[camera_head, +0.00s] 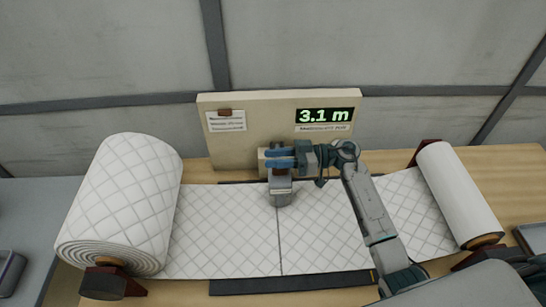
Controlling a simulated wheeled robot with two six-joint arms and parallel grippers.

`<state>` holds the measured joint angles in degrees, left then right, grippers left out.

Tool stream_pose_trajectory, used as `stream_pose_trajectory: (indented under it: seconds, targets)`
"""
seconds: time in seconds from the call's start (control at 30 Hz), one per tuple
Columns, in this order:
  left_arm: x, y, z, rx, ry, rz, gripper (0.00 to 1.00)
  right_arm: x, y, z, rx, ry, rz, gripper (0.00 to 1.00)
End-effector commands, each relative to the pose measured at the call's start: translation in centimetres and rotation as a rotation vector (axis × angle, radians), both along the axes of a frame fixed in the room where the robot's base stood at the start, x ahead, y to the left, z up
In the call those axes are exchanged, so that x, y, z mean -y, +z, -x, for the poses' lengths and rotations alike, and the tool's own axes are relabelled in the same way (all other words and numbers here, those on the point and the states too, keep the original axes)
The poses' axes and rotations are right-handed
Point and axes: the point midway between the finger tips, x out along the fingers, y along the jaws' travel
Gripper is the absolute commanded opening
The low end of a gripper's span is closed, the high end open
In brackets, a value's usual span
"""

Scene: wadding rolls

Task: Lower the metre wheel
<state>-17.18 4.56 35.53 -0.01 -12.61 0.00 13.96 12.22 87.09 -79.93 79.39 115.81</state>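The metre wheel (281,190) is a grey unit at the middle of the white quilted wadding (225,225), in front of the beige panel. My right arm comes in from the lower right, and its gripper (279,158) with blue fingers is at the top of the wheel unit. The fingers lie close together, one above the other in the picture. They hide the upper part of the unit, so I cannot tell whether they hold it or whether the wheel touches the wadding. My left gripper is not in view.
A large wadding roll (125,200) stands at the left and a thinner roll (460,192) at the right, with the sheet stretched between them. The beige panel (260,105) carries a display (324,116) reading 3.1 m. A dark seam or slot crosses the sheet below the wheel.

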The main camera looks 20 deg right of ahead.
Motion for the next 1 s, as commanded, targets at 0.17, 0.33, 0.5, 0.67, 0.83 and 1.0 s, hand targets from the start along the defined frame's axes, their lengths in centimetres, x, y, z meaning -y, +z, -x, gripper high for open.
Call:
stream_pose_trajectory:
  seconds: [0.17, 0.33, 0.5, 0.67, 0.83, 1.0]
  targets:
    - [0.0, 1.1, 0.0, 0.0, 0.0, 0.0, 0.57, 3.3, 0.2, 0.6, -0.003, -0.001, 0.006, 0.35]
    - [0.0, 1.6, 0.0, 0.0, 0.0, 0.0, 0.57, 6.7, 0.0, 1.3, -0.003, -0.002, 0.006, 0.35]
    - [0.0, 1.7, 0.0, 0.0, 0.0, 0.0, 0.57, 9.0, 0.0, 1.8, -0.002, -0.001, 0.003, 0.35]
    - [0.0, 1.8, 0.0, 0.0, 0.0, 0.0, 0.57, 9.8, 0.0, 2.0, 0.001, -0.001, 0.001, 0.35]
    - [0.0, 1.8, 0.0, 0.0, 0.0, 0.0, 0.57, 9.9, 0.0, 2.0, 0.001, -0.001, 0.001, 0.35]
    - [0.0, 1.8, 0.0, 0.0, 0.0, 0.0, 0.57, 9.9, 0.0, 2.0, 0.001, -0.001, 0.001, 0.35]
